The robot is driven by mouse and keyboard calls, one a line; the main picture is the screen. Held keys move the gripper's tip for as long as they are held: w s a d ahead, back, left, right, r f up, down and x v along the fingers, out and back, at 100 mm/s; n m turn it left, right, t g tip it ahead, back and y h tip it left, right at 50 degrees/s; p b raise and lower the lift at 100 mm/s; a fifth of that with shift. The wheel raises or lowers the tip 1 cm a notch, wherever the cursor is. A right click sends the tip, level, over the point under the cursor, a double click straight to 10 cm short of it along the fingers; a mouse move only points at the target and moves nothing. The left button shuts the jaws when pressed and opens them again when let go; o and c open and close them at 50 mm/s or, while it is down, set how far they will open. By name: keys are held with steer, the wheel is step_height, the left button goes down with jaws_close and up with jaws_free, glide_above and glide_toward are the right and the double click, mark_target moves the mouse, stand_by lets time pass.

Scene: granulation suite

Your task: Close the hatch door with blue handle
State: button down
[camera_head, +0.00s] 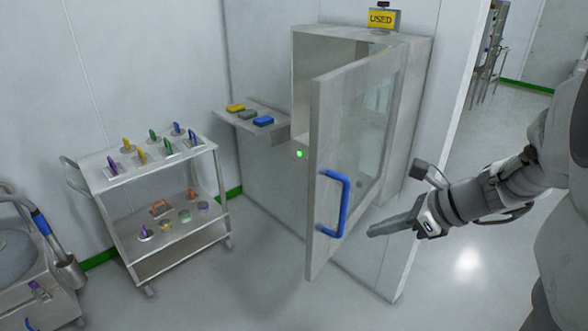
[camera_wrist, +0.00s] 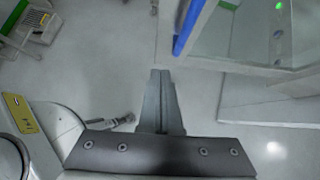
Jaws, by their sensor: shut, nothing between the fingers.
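The hatch door (camera_head: 326,110) stands open, swung out from the grey hatch box (camera_head: 305,62) in the head view. It has a glass pane and a blue handle (camera_head: 344,204) on its outer frame. My gripper (camera_head: 371,235) is shut and empty, just right of the blue handle and apart from it. In the wrist view my gripper (camera_wrist: 161,73) points forward over the floor, and the blue handle (camera_wrist: 188,26) shows ahead and slightly right of the fingertips. The hatch's inside is partly hidden by the door.
A two-tier cart (camera_head: 150,176) with several coloured-handled items stands at left. A wall shelf (camera_head: 277,134) holds yellow, grey and blue blocks beside the hatch. Floor between cart and door is clear.

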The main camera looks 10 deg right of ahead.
mark_target(316, 235)
steer(key=x, duration=0.4)
steer(key=r+x, duration=0.1)
steer(key=x, duration=0.3)
steer(key=w+a+b+x, duration=0.1)
steer(key=x, duration=0.3)
steer(key=shift+r, duration=0.25)
steer(key=shift+w+a, duration=0.4)
